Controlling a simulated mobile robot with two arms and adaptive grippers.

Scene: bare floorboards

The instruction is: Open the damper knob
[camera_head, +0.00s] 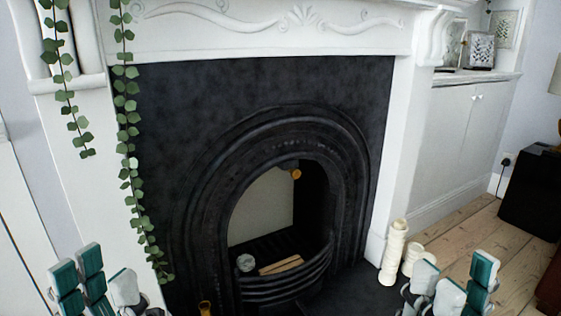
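The damper knob (296,173) is a small gold-orange knob inside the upper right of the black arched fireplace opening. It is small in view, and its exact setting cannot be told. My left gripper (104,280) is at the bottom left, with teal pads and white finger backs; its fingers are apart and nothing shows between them. My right gripper (453,280) is at the bottom right, its fingers also apart and empty. Both grippers are well away from the knob, and their lower parts are cut off by the frame.
The black fireplace surround (150,110) sits in a white mantel (270,30). A grate (285,285) holds pale sticks (282,265) and a grey ball (245,262). Trailing ivy (130,130) hangs left. White candles (394,252) stand right, near my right gripper. Floorboards (475,225) lie clear beyond them.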

